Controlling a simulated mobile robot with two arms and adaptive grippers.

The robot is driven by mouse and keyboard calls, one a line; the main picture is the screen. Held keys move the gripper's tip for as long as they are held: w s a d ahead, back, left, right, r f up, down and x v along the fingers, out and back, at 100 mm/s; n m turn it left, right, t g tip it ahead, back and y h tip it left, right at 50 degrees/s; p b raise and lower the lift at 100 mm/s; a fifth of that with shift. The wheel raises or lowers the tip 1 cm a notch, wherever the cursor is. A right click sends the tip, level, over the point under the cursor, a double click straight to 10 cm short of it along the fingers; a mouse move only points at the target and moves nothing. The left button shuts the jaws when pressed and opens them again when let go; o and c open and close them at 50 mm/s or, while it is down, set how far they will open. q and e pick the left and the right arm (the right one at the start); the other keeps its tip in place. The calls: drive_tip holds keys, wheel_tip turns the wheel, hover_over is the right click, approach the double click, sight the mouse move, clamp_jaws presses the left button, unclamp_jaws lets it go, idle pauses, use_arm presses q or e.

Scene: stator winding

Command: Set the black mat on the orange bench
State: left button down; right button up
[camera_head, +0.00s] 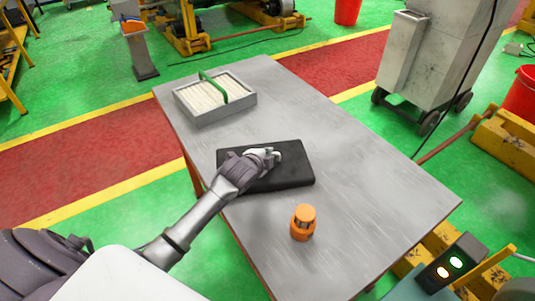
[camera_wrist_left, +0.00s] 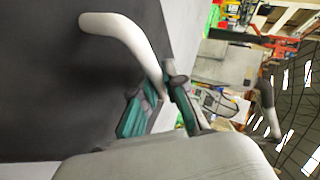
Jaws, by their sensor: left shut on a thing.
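The black mat (camera_head: 290,178), a dark thick rectangle, is over the middle of a grey-topped bench (camera_head: 390,200). An orange-red leg shows under the bench's left edge. I cannot tell whether the mat rests on the top or is slightly above it. My right gripper is not in view.
A grey tray (camera_head: 207,115) with pale strips and a green handle stands at the bench's far left. An orange cylindrical part (camera_head: 303,222) stands near the front edge. The bench's right side is clear. A grey cabinet on wheels (camera_head: 435,60) stands behind.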

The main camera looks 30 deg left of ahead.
use_arm(q)
drive_tip(key=c, duration=1.2)
unclamp_jaws()
drive_tip(key=shift+f, duration=0.1)
drive_tip(key=v, duration=1.2)
drive_tip(key=shift+b, duration=0.4)
